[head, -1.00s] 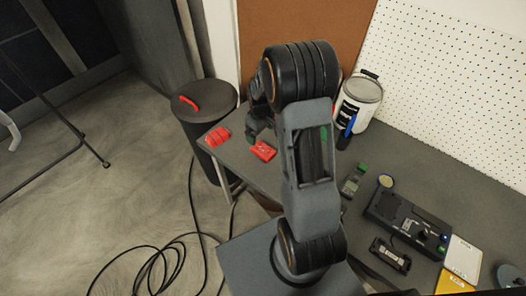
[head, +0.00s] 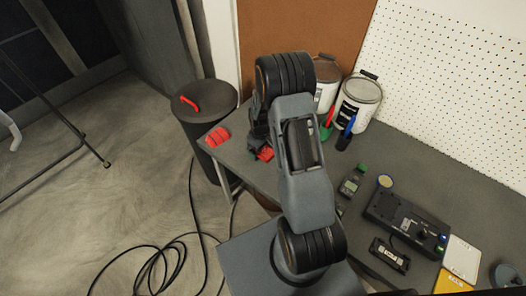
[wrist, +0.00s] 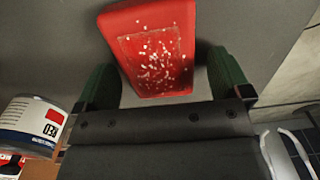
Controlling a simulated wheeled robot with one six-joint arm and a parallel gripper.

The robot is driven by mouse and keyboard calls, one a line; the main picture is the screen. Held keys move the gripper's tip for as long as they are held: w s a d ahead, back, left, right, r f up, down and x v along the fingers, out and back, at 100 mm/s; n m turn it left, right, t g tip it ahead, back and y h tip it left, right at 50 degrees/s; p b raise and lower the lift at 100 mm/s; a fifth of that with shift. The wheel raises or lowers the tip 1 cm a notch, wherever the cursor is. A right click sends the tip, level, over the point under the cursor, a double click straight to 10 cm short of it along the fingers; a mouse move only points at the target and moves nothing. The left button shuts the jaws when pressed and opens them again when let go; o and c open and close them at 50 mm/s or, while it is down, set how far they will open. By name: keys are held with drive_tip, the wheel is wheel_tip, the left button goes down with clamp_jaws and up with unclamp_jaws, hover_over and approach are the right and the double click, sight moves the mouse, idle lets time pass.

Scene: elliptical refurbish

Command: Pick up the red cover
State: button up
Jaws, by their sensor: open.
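The red cover (wrist: 150,48) is a rectangular red piece with a recessed, pale-speckled face, lying on the grey table. In the head view it (head: 265,154) is partly hidden by my gripper and arm. My gripper (wrist: 165,75) is open, with its green-sided fingers to the left and right of the cover's near part. Gaps show between the fingers and the cover, and the cover's far part reaches beyond the fingertips. I cannot tell the exact height of the fingers above the table. Another red, ridged piece (head: 217,138) lies at the table's left corner.
White cans (head: 358,101) stand at the back by the pegboard, and one can (wrist: 33,127) shows at the wrist view's left. A black device (head: 405,222) and small items lie on the right. A dark bin (head: 207,103) stands left of the table (head: 300,215).

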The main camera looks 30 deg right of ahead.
drive_tip(key=c, duration=1.2)
drive_tip(key=shift+o, duration=0.2)
drive_tip(key=shift+r, duration=0.1)
